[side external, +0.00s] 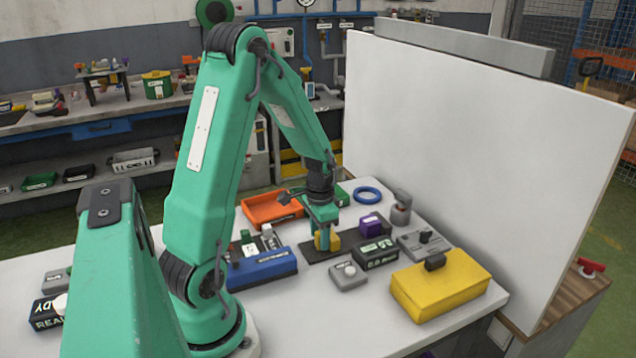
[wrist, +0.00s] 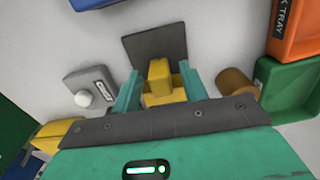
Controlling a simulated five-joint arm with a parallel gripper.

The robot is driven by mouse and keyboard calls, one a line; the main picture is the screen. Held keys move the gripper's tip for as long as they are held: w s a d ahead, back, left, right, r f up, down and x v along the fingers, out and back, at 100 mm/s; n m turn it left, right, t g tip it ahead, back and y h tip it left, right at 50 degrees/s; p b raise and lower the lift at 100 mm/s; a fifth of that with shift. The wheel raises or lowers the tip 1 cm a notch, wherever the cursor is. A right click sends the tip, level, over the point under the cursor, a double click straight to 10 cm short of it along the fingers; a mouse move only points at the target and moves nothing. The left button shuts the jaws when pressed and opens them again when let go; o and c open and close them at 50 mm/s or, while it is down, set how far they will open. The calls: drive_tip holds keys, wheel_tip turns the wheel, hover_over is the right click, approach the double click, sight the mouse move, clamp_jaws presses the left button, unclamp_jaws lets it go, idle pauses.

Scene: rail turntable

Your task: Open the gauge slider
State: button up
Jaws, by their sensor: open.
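My gripper (side external: 326,238) points down at a dark flat plate (side external: 348,243) on the white table. In the wrist view my gripper (wrist: 159,72) is open, with its green fingers on either side of a yellow block (wrist: 159,74). The block stands at the near edge of the dark plate (wrist: 156,43). Whether the fingers touch the block cannot be told. I can read no gauge label, so I cannot tell for sure which part is the gauge slider. A grey box with a dark knob (side external: 423,243) sits right of the plate.
A grey box with a pale knob (side external: 349,275), a black labelled box (side external: 376,256) and a purple block (side external: 371,226) crowd around the plate. A blue box (side external: 262,270), an orange tray (side external: 271,209) and a yellow box (side external: 440,285) stand nearby. A white panel (side external: 480,160) rises behind.

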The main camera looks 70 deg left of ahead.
sight(319, 232)
drive_tip(key=shift+r, duration=3.7)
drive_tip(key=shift+d+r, duration=0.35)
drive_tip(key=shift+r, duration=0.1)
drive_tip(key=s+d+r+t, duration=0.2)
drive_tip(key=s+d+r, duration=0.2)
drive_tip(key=d+r, duration=0.3)
drive_tip(key=s+d+r+t, duration=0.3)
drive_tip(key=d+r, duration=0.3)
drive_tip(key=d, duration=0.5)
drive_tip(key=shift+s+d+r+t, duration=0.15)
drive_tip(key=shift+s+r+t, duration=0.2)
drive_tip(key=shift+s, duration=0.25)
